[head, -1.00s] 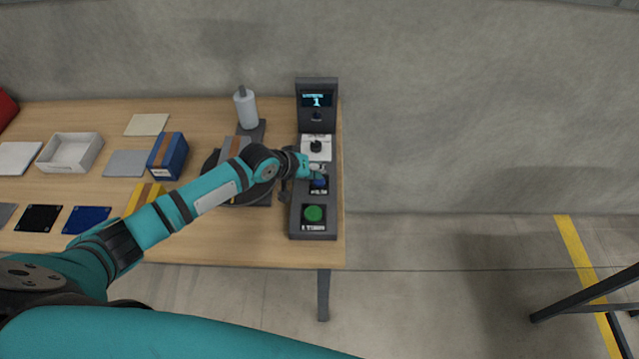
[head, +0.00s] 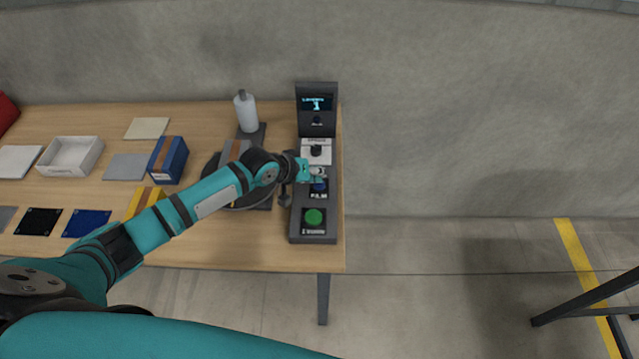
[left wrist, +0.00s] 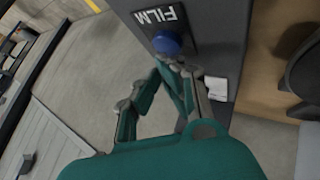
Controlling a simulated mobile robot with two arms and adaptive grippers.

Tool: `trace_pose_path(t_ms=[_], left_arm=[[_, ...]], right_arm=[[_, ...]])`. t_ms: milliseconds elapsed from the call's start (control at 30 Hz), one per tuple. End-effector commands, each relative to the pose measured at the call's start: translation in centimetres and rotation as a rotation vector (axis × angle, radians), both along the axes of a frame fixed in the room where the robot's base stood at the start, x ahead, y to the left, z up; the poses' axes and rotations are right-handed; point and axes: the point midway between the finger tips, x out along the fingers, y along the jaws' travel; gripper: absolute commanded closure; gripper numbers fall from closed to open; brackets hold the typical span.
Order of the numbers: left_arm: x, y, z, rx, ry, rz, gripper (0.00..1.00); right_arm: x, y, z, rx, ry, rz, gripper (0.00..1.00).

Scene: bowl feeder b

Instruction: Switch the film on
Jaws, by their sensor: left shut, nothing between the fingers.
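The dark control panel (head: 299,225) stands at the right end of the table. Its blue FILM button (head: 319,186) sits between a green button (head: 314,217) and a black knob (head: 316,151). My left gripper (head: 319,174) is shut and empty, right at the FILM button. In the left wrist view the blue button (left wrist: 167,43) shows beside the white FILM label (left wrist: 159,15). The fingertips (left wrist: 172,62) are at its edge; I cannot tell whether they touch it. My right gripper is not in view.
A lit display (head: 317,103) shows "1". A round dark turntable (head: 210,172) is partly hidden under my left arm. A white bottle (head: 246,112), a blue box (head: 168,160) and a white tray (head: 70,156) stand on the table. Right of the table is open floor.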

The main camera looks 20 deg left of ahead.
Motion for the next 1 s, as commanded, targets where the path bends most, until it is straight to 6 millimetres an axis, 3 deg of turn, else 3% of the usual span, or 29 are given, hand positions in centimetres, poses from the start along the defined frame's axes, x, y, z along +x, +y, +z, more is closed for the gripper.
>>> trace_pose_path(t_ms=[1000], left_arm=[[0.0,0.0,-1.0,0.001,0.001,0.000,1.00]], right_arm=[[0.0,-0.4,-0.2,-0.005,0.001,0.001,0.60]])
